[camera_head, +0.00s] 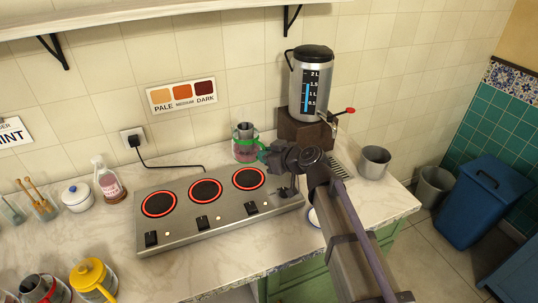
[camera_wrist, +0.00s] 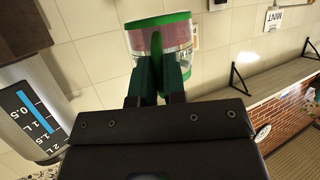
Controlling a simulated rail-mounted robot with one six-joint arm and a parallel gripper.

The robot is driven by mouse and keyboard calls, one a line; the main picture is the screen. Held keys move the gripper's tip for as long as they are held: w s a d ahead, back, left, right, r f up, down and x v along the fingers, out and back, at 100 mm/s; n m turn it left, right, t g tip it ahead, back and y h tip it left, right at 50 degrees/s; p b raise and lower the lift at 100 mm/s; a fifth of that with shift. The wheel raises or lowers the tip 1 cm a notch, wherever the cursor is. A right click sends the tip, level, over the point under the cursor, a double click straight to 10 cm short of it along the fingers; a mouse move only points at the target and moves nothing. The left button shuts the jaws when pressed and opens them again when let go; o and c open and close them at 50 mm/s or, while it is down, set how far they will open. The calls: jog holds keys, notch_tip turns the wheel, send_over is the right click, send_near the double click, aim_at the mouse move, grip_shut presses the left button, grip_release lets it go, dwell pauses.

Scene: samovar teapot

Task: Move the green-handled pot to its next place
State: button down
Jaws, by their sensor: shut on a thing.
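The green-handled pot (camera_head: 244,152) is a clear vessel with a green band, reddish contents and a grey metal cylinder at its top. It is near the wall, behind the hob's right end and left of the samovar's brown base. My gripper (camera_head: 267,155) reaches it from the right. In the wrist view the pot (camera_wrist: 185,40) shows its green rim, and my gripper (camera_wrist: 158,72) is shut on its green handle (camera_wrist: 156,48). The pot looks about upright in the head view. I cannot tell whether its bottom touches the counter.
The hob (camera_head: 215,222) has three glowing red rings and no vessel on it. The metal samovar (camera_head: 312,85) with a red-handled tap stands right of the pot. A metal cup (camera_head: 374,160) is further right. A yellow-lidded pot (camera_head: 92,278) and a red-banded pot (camera_head: 42,290) stand front left.

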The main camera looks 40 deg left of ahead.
notch_tip(320, 180, down, 9)
jog(key=b, duration=0.8)
jog(key=shift+b, duration=0.4)
jog(key=shift+f+b, duration=0.55)
jog(key=shift+b, duration=0.05)
jog(key=c, duration=1.1)
grip_release()
jog(key=shift+r, duration=0.1)
jog(key=p+v, duration=0.4)
jog(key=v, duration=0.6)
jog(key=shift+d+r, duration=0.2)
jog(key=shift+d, duration=0.15)
jog(key=shift+s, duration=0.1)
